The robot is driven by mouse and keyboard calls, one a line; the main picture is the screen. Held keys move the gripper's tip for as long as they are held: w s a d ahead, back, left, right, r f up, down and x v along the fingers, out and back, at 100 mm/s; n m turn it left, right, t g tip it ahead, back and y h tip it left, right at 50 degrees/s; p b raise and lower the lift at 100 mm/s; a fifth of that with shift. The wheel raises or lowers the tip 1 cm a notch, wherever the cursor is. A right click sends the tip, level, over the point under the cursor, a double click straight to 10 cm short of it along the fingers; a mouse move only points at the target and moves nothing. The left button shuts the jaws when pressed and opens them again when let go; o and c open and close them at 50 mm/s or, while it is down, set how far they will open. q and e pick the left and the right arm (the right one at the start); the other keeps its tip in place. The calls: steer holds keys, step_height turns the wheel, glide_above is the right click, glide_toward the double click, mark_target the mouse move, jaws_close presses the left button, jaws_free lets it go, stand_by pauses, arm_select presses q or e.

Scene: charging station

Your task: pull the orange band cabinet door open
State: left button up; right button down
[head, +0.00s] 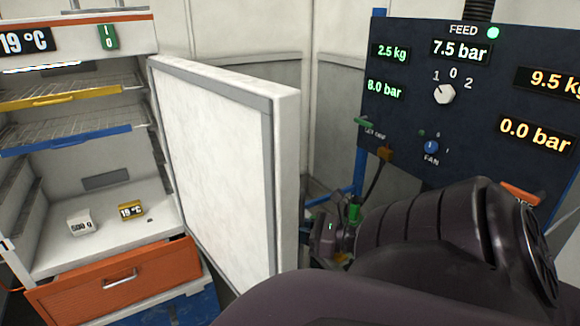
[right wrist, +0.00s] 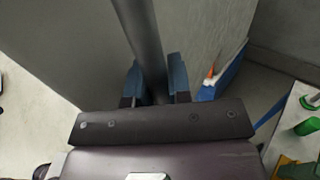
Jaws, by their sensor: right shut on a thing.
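The cabinet (head: 60,160) with an orange band (head: 95,17) along its top stands at the left of the head view. Its white door (head: 215,160) stands wide open, swung out to the right, so the shelves inside show. In the right wrist view my right gripper (right wrist: 157,88) is shut on the grey bar handle (right wrist: 143,35) of the door, with one dark blue finger on each side of the bar. The door hides the handle in the head view. My left gripper is in neither view.
Inside the cabinet are a yellow-edged shelf (head: 65,95), a blue-edged shelf (head: 75,137) and two small boxes. An orange drawer (head: 115,280) sits below. A dark control panel (head: 470,110) stands at the right, close behind my right arm.

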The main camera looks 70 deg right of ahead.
steer(key=shift+s+d+f, duration=0.1)
steer(key=shift+s+d, duration=0.1)
steer(key=shift+d, duration=0.15)
steer(key=c, duration=1.4)
jaws_free()
steer(key=o, duration=0.3)
steer(key=shift+s, duration=0.15)
steer(key=shift+o, duration=0.2)
steer(key=s+d+b, duration=0.1)
steer(key=s, duration=0.9)
steer(key=shift+s+b, duration=0.3)
